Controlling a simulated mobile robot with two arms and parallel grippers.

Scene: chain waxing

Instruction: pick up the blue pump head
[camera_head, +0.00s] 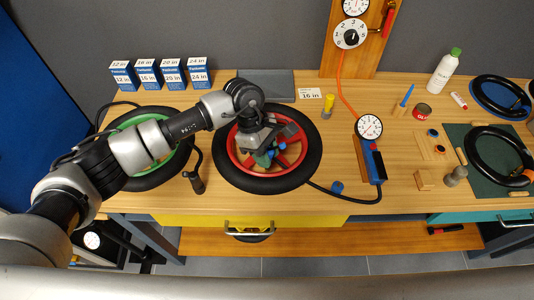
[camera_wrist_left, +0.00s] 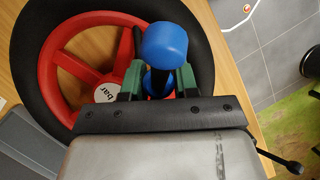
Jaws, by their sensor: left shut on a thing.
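My left gripper (camera_head: 268,148) is over the hub area of the red-rimmed wheel (camera_head: 232,150), which has a black tyre. In the left wrist view, its green fingers (camera_wrist_left: 160,82) are shut on the blue pump head (camera_wrist_left: 165,45). The pump head has a blue rounded end, a dark stem between the fingers, and more blue below. In the head view, the blue pump head (camera_head: 274,153) is small and partly hidden by the gripper. The wheel's red spokes show behind it in the wrist view. My right gripper is not in view.
A pump with a gauge (camera_head: 369,127) and a black hose stands to the right. A small blue cap (camera_head: 336,187) lies near the table's front edge. A green-rimmed wheel (camera_head: 180,160) lies at left. Several blue-and-white boxes (camera_head: 147,75) stand behind. A yellow-topped item (camera_head: 328,104) stands behind right.

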